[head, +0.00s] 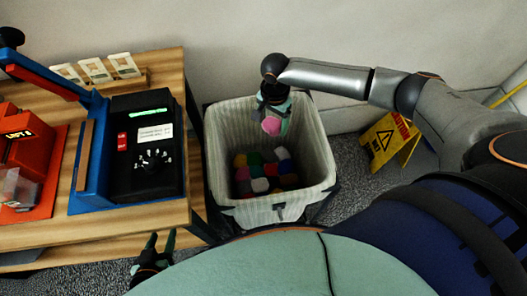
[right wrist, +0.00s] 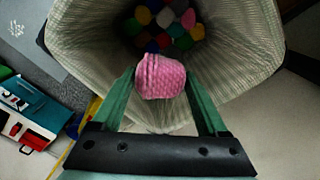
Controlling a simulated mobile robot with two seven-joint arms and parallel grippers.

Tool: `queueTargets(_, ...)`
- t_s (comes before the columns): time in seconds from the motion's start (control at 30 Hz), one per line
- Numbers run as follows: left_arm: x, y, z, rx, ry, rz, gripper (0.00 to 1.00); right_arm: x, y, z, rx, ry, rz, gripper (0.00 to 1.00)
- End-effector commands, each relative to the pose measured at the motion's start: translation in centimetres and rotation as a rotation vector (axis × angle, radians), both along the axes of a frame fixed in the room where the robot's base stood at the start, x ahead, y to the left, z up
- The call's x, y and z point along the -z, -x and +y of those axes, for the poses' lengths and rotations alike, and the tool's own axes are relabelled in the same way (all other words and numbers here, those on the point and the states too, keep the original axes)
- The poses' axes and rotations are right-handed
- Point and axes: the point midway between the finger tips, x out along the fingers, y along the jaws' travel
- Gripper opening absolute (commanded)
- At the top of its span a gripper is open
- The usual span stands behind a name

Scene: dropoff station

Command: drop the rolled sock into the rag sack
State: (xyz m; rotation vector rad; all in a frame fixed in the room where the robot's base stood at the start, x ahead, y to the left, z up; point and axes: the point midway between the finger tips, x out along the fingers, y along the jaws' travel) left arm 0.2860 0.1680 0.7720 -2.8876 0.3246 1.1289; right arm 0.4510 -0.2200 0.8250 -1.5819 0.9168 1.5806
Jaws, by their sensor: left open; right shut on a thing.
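The pink rolled sock (head: 271,126) is held by my right gripper (head: 273,116) over the opening of the rag sack (head: 317,181). In the right wrist view the sock (right wrist: 161,77) sits between the green fingers of the gripper (right wrist: 162,88), which is shut on it. The sack is a pale striped cloth bag with an open top, and its wall shows in the right wrist view (right wrist: 237,55). Several coloured balled pieces (head: 262,184) lie at its bottom, well below the sock. My left gripper (head: 157,242) is open and empty, low beside the wooden table.
A wooden table (head: 60,240) stands left of the sack, with a black and blue machine (head: 147,150) and an orange machine (head: 22,160) on it. A yellow warning sign (head: 390,138) stands right of the sack. A wall is behind.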

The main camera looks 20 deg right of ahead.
Motion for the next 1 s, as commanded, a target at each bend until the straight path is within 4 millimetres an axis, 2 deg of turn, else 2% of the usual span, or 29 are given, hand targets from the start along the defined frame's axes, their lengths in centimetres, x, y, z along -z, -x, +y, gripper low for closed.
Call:
queueTargets(0.1,1.5,0.2,0.0,0.0,-0.001,0.004,0.5,1.7,0.0,0.0,-0.001,0.001,0.0,0.22)
queueTargets(0.43,5.8,0.2,0.0,0.0,-0.001,0.005,0.5,4.6,-0.1,-0.1,-0.002,0.001,-0.002,0.22)
queueTargets(0.57,6.3,0.1,0.0,0.0,-0.001,0.004,0.5,4.9,0.0,0.0,-0.003,0.0,-0.001,0.22)
queueTargets(0.83,6.2,0.0,0.0,0.001,-0.001,0.002,0.5,4.8,0.0,0.0,-0.003,0.0,0.0,0.22)
queueTargets(0.87,6.2,0.0,0.0,0.001,-0.001,0.001,0.5,4.8,0.0,0.0,-0.003,0.0,0.0,0.77)
queueTargets(1.0,6.2,0.0,0.0,0.001,-0.001,0.001,0.5,4.8,0.0,0.0,-0.003,0.0,0.0,0.93)
